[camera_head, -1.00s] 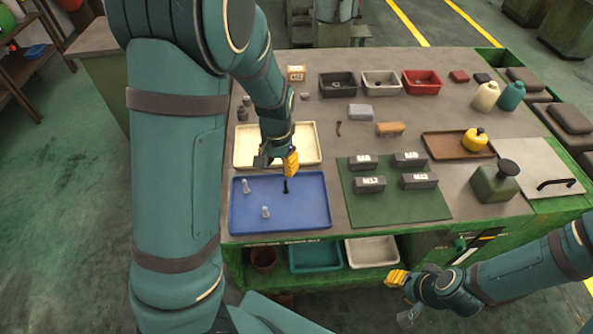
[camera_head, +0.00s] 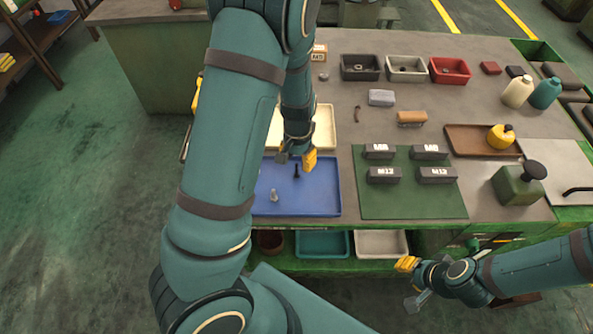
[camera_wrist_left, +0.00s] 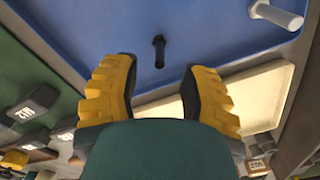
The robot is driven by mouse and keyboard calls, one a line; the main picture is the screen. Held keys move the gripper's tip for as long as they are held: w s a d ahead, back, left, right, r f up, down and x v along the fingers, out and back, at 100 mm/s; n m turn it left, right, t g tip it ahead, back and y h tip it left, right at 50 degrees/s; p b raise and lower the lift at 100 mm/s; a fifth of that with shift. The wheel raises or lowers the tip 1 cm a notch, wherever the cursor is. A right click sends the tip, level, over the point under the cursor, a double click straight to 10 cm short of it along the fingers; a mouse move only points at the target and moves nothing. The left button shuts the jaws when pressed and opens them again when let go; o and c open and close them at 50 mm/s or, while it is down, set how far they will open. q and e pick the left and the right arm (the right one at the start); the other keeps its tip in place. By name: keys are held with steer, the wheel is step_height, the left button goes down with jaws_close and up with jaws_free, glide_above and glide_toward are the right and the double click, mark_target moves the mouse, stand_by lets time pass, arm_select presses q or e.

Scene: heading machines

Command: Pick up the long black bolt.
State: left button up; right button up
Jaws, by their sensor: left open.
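The long black bolt (camera_head: 297,171) stands upright, head up, on the blue tray (camera_head: 320,202). In the left wrist view the bolt (camera_wrist_left: 159,52) shows beyond the fingertips, between their lines and apart from both. My left gripper (camera_head: 297,158) is above the back part of the blue tray, its yellow fingers open and empty; they also show in the left wrist view (camera_wrist_left: 155,75). A light grey bolt (camera_head: 274,196) stands nearer the tray's front, and a pale bolt lies across the corner in the left wrist view (camera_wrist_left: 276,15). My right gripper (camera_head: 408,282) is off the table's front; its finger gap is unclear.
A cream tray (camera_head: 327,130) lies just behind the blue tray. A green mat (camera_head: 400,205) with several dark labelled blocks is to the right. Three bins (camera_head: 407,69) stand at the back. My left arm hides the blue tray's left part.

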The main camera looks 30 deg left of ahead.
mark_target(296, 174)
arm_select(q)
steer(key=f, duration=0.4)
steer(key=shift+s+f, duration=0.35)
jaws_close()
